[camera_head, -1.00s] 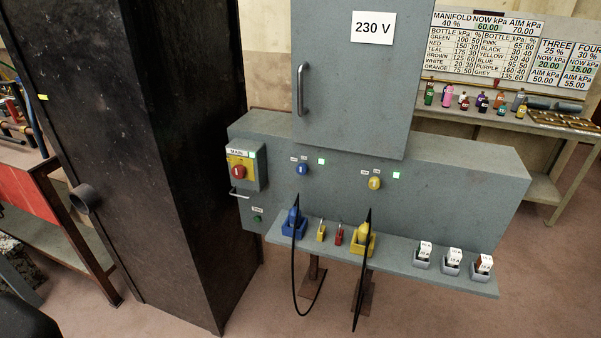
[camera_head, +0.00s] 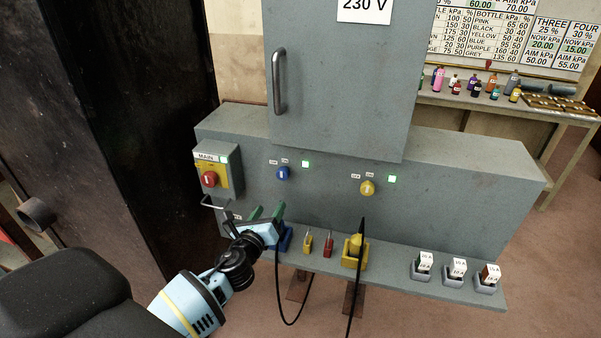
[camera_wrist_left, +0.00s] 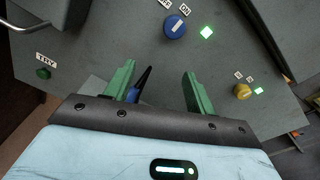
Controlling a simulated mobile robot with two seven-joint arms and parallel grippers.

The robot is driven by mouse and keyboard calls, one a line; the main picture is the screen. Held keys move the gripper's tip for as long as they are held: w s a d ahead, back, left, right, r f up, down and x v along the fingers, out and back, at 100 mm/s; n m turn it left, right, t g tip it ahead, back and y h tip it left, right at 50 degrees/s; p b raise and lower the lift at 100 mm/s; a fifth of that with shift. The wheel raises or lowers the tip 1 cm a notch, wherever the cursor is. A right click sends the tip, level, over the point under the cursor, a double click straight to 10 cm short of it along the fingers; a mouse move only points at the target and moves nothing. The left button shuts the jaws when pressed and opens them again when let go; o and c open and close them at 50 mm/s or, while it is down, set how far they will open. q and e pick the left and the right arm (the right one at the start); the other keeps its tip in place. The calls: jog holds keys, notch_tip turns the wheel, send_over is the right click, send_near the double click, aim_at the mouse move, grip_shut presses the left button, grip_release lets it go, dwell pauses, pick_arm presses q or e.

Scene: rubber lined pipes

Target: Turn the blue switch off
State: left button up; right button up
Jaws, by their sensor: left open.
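The blue switch (camera_head: 283,173) is a round knob with a white mark on the front of the grey cabinet, below the large door. A green light (camera_head: 306,163) glows to its right. In the left wrist view the blue switch (camera_wrist_left: 175,27) is ahead, beyond the fingertips. My left gripper (camera_head: 267,211) has green fingers and is open, below the blue switch and apart from it. In the left wrist view its fingers (camera_wrist_left: 158,80) are spread, with a blue plug (camera_wrist_left: 134,94) partly showing behind them. My right gripper is not in view.
A yellow switch (camera_head: 367,188) with a lit green light is to the right. A red main switch (camera_head: 209,179) is at the left. A shelf below holds a yellow plug (camera_head: 354,246), padlocks and labelled blocks. A dark cabinet stands at the left.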

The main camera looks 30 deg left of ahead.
aim_at(282, 177)
pick_arm(q)
jog(key=shift+m+t, duration=0.4)
jog(key=shift+m, duration=0.5)
jog(key=w+r, duration=0.3)
jog(key=shift+a, duration=0.35)
jog(key=shift+b+x, duration=0.5)
jog(key=shift+x, duration=3.25)
jog(key=c, duration=1)
